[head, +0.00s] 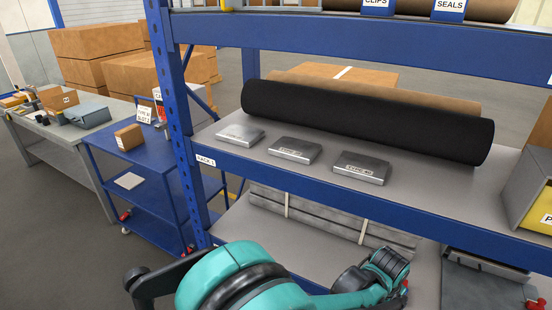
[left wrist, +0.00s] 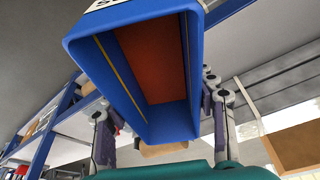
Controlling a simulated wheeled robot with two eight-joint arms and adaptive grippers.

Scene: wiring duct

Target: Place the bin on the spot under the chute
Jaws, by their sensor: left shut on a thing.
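A blue bin (left wrist: 85,55) with a reddish-brown inside fills the upper middle of the left wrist view. Its open mouth faces the camera, and part of a white label shows at its top edge. My left gripper (left wrist: 160,95) is shut on the bin, with a grey and dark finger on either side. In the head view, a teal arm of mine crosses the bottom in front of the rack, and the bin is not visible there. I see no chute and no marked spot in either view. My right gripper is not in view.
A blue rack (head: 300,178) stands close in front, with a black roll (head: 365,118) and three flat metal pieces (head: 294,150) on its shelf. A blue cart (head: 150,160) with a small box (head: 128,137) stands left. A grey workbench (head: 60,135) is beyond it.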

